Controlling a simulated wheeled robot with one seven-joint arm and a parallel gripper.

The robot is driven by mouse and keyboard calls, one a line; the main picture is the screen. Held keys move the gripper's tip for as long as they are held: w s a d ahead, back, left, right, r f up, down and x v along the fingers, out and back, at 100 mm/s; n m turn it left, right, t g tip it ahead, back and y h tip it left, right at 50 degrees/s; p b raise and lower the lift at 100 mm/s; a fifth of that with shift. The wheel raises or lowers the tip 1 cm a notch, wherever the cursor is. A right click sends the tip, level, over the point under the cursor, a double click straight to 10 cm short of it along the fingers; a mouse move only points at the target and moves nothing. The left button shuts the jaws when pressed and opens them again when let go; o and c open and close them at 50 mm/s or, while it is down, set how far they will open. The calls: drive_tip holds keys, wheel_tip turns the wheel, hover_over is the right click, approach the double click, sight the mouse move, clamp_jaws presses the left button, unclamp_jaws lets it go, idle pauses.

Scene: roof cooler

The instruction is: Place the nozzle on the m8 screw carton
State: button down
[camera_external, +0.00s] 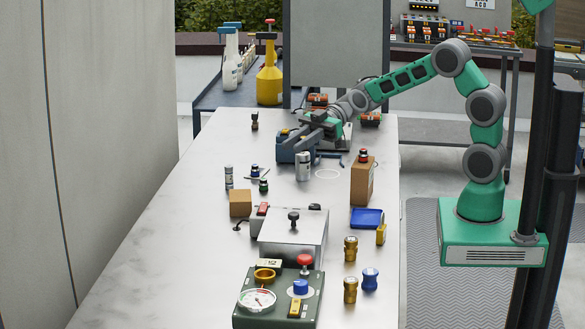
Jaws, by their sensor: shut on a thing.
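My gripper (318,122) is at the far end of the long table, close above a blue-grey block-shaped fixture (296,150). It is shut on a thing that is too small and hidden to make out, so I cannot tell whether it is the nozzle. I see two brown cartons: a tall one (360,188) at the right edge with a small dark and red item on top, and a small low one (240,203) on the left with a bare top. Their labels are not readable, so I cannot tell which is the m8 screw carton.
A silver canister (302,166) stands just in front of the fixture. A grey metal box (293,236), a blue tray (367,218), brass fittings (350,249) and a green gauge panel (279,312) stand nearer. The table's left side (165,235) is clear.

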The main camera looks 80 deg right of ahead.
drive_tip(key=s+a+n+g+y+b, duration=0.1)
drive_tip(key=s+a+b, duration=0.2)
drive_tip(key=a+b, duration=0.3)
drive_tip(key=m+t+h+b, duration=0.1)
drive_tip(key=m+t+h, duration=0.4)
drive_tip(key=m+t, duration=0.1)
hover_over(231, 197)
wheel_tip(231, 197, down, 9)
drive_tip(key=shift+f, duration=0.2)
wheel_tip(231, 197, down, 3)
drive_tip(key=shift+w+r, duration=0.15)
drive_tip(key=shift+r, duration=0.05)
drive_tip(key=shift+f+b, duration=0.5)
drive_tip(key=c, duration=1.2)
unclamp_jaws()
drive_tip(key=shift+r, duration=0.1)
